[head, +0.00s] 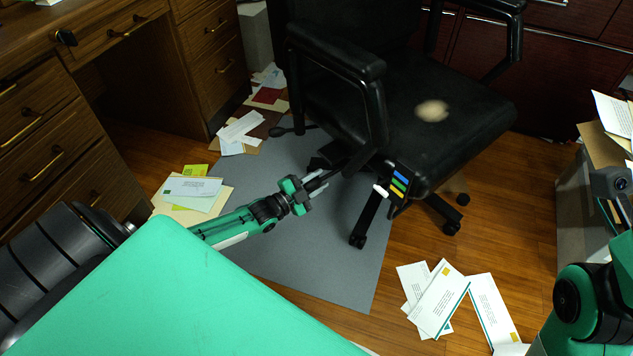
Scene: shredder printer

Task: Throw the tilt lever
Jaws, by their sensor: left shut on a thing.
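The black office chair (430,125) stands at the upper middle with its seat toward me. A dark lever (355,162) comes out from under the left side of its seat. My left gripper (319,183) reaches in from the left and is shut on the outer end of this lever; the fingers partly hide it. A white-tipped control (381,191) and blue, green and yellow tabs (399,183) sit at the seat's near corner. My right gripper's fingers do not show.
A wooden desk (50,115) with drawers stands at the left. A grey mat (330,265) lies under the chair. Envelopes (440,300) lie on the floor at the front right, and papers (192,188) lie at the left. A grey bin (575,215) with papers stands at the right.

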